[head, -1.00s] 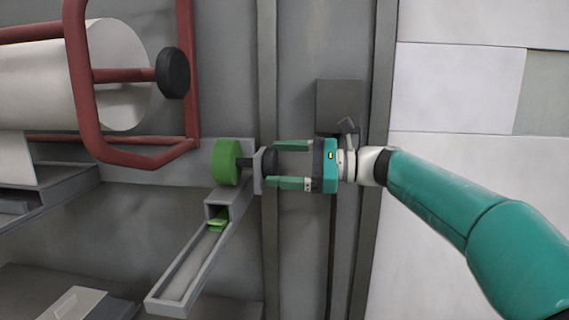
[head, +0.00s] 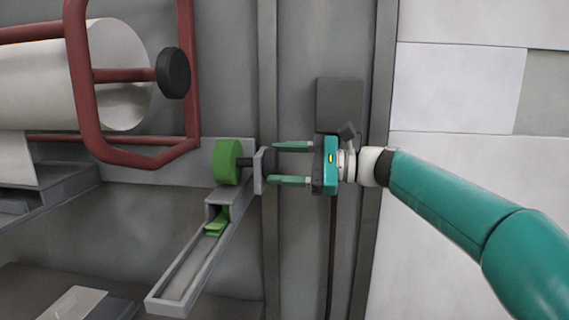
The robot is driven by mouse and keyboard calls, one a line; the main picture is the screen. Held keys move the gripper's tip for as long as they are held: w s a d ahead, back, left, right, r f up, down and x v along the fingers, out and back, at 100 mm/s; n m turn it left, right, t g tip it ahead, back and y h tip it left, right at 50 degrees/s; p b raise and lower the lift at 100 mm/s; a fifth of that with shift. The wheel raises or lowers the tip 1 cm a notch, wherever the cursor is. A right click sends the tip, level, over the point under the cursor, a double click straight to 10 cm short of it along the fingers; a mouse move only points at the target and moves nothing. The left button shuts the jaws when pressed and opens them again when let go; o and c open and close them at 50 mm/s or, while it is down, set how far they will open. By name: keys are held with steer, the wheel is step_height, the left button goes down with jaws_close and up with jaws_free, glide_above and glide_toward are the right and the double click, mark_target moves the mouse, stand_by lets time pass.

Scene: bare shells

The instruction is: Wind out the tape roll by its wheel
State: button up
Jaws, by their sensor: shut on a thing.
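The green tape roll (head: 227,162) sits on a short dark axle on the wall plate, left of a small grey bracket (head: 259,171). A short green tape end (head: 215,229) lies at the upper end of the grey sloping chute (head: 179,285) below the roll.
A large white roll (head: 115,75) in a red tube frame (head: 75,100) with a black knob (head: 173,73) stands at the upper left. A dark grey box (head: 339,105) is on the wall just above my gripper. The lower chute is empty.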

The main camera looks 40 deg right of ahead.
steer(key=n, duration=0.5)
steer(key=shift+n, duration=0.3)
steer(key=n, duration=0.5)
steer(key=shift+f, duration=0.15)
steer(key=n, duration=0.6)
steer(key=shift+f, duration=0.1)
steer(key=n, duration=0.4)
steer(key=shift+n, duration=0.3)
steer(key=o, duration=1)
steer(key=shift+s+d, duration=0.1)
steer(key=shift+d, duration=0.05)
